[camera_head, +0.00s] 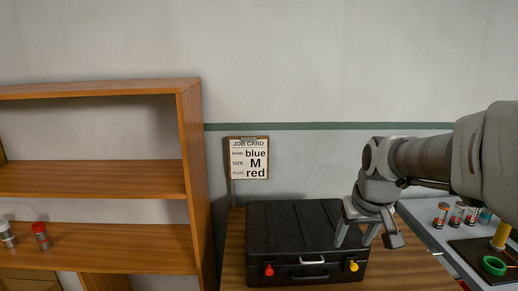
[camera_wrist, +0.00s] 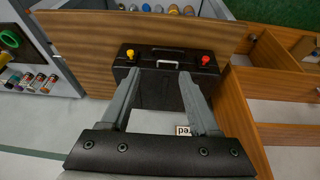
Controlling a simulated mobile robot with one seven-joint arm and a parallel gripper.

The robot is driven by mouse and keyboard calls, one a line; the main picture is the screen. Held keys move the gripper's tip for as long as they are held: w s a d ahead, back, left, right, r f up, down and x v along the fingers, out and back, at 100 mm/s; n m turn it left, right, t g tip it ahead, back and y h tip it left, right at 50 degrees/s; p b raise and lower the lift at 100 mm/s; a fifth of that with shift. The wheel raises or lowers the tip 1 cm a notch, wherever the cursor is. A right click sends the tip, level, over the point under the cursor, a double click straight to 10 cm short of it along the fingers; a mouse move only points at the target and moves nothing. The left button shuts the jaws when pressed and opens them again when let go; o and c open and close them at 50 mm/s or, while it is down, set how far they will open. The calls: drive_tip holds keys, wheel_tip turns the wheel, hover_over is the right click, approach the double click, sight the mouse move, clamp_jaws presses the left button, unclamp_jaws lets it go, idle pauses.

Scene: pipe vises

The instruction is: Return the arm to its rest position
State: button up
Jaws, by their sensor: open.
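My gripper (camera_head: 366,238) is at the end of my arm, which reaches in from the right side of the head view. Its two fingers point down and stand apart with nothing between them. It is over the right part of a closed black case (camera_head: 290,226), and I cannot tell the exact height above it. In the wrist view the two fingers (camera_wrist: 159,80) are spread, with the case (camera_wrist: 160,92) behind them. The case has a red knob (camera_head: 268,270), a yellow knob (camera_head: 353,266) and a grey handle (camera_head: 312,261) on its front.
The case lies on a wooden table (camera_head: 233,270). A wooden shelf unit (camera_head: 190,160) stands at the left, holding a red-capped jar (camera_head: 41,236). A job card (camera_head: 249,158) reads blue, M, red. A grey-white bench (camera_head: 430,222) at the right holds small jars and a green ring (camera_head: 494,265).

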drive_tip(key=s+a, duration=0.2)
drive_tip(key=s, duration=0.7)
drive_tip(key=s+a+r+t, duration=0.1)
drive_tip(key=s+a, duration=0.2)
drive_tip(key=s, duration=0.6)
drive_tip(key=shift+a+r, duration=0.15)
drive_tip(key=shift+a, duration=0.2)
